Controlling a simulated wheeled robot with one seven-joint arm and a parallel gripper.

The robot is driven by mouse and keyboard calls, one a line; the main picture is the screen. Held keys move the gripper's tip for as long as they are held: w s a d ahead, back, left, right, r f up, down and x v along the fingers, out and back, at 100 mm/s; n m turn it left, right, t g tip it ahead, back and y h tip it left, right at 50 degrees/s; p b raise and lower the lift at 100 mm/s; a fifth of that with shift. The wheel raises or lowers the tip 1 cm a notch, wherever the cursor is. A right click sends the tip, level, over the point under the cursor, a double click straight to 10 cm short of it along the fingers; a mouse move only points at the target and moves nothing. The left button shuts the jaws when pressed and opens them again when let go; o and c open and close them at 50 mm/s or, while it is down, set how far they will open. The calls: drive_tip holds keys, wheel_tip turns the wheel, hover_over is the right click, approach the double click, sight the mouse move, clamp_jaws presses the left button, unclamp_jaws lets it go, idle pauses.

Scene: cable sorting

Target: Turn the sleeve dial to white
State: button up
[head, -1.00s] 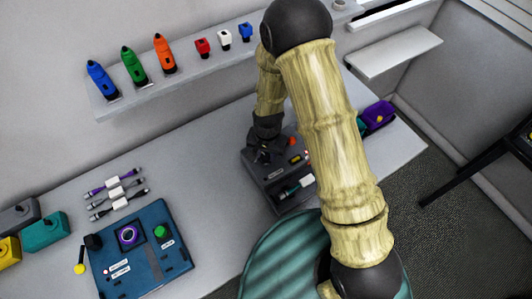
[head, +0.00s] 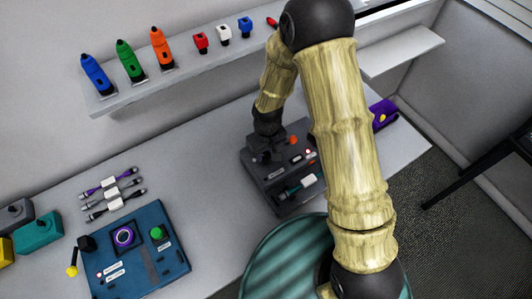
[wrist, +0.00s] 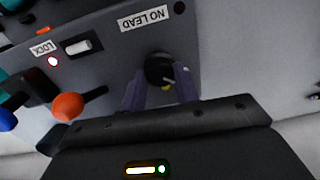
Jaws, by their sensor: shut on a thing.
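The sleeve dial appears to be the dark round knob (wrist: 158,68) in the wrist view, on the dark grey device (wrist: 105,65). It has a thin pale pointer mark, and a small yellow spot shows just below it. My gripper (wrist: 160,88) is shut on this knob, one finger on each side. Other colour marks around the knob are hidden or too small to tell, so I cannot read its setting. In the head view my gripper (head: 262,154) is at the left part of the same grey device (head: 290,205).
An orange ball-ended lever (wrist: 68,106) stands close to my gripper. A red light (wrist: 53,61) glows by the LOCK label. A blue panel (head: 140,262) and several cables (head: 113,193) lie left. A shelf (head: 190,84) with coloured items runs behind.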

sight(267, 154)
drive_tip(key=shift+n, duration=1.1)
drive_tip(key=o, duration=1)
drive_tip(key=shift+c, duration=0.2)
drive_tip(key=shift+r, duration=0.15)
wheel_tip(267, 154, up, 17)
drive_tip(key=b, duration=0.2)
drive_tip(key=shift+w+d, duration=0.15)
drive_tip(key=shift+w, duration=0.05)
